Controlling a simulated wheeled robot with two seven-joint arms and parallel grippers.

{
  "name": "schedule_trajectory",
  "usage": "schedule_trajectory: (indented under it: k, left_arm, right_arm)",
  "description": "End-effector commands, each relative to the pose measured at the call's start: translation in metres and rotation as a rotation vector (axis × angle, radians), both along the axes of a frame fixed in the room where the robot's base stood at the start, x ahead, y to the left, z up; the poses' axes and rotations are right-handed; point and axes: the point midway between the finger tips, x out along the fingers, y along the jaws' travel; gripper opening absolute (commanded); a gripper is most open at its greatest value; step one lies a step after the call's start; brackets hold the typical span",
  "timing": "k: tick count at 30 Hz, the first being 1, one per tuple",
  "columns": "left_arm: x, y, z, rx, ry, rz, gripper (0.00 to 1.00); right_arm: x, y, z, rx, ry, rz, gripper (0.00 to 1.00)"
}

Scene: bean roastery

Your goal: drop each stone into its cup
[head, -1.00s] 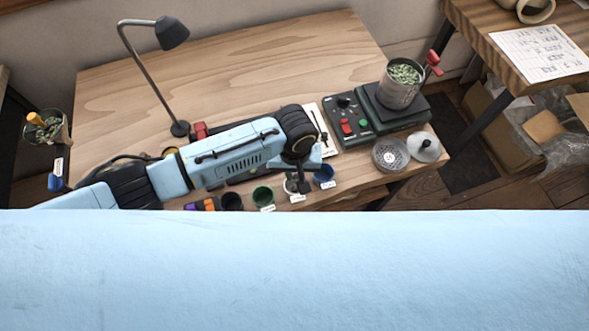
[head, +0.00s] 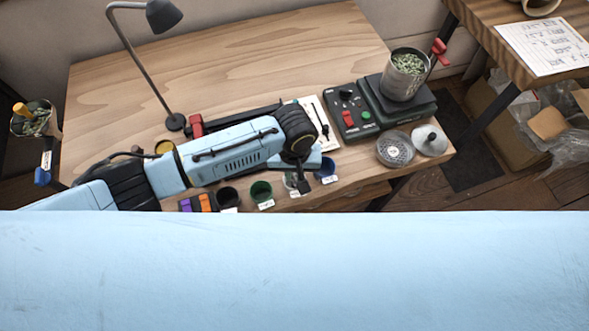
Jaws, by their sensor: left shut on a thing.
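A row of small cups stands along the table's near edge: a black cup (head: 228,198), a green cup (head: 261,191), a pale cup (head: 290,180) and a blue cup (head: 326,169), with white labels in front. My left gripper (head: 304,188) points down between the pale and blue cups and partly covers the pale one. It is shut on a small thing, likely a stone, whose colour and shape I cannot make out. A purple piece (head: 186,205) and an orange piece (head: 205,203) lie in a dark holder left of the black cup. My right gripper is out of view.
A lamp (head: 166,16) stands at the back left. A round mesh dish (head: 395,149) and a lidded grey piece (head: 429,140) sit at right. The table's back is clear. A pale blue surface fills the foreground.

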Motion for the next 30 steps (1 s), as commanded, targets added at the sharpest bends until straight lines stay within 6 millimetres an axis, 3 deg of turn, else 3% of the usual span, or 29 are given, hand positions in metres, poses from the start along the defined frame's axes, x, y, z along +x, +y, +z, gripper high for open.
schedule_trajectory:
  k: [14, 15, 21, 30]
  left_arm:
    - [-0.0015, -0.0004, 0.0001, -0.001, 0.0, 0.0, 0.0]
    - [-0.0015, -0.0005, 0.0001, -0.001, 0.0, 0.0, 0.16]
    - [-0.0016, -0.0004, 0.0001, -0.001, 0.0, 0.0, 0.4]
    - [-0.0015, -0.0005, 0.0026, -0.001, 0.0, 0.0, 0.4]
  right_arm:
    - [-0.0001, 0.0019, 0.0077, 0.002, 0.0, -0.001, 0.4]
    - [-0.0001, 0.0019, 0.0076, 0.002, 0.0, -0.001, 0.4]
    - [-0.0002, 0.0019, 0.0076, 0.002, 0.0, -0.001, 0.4]
    - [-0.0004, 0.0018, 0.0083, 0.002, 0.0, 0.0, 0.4]
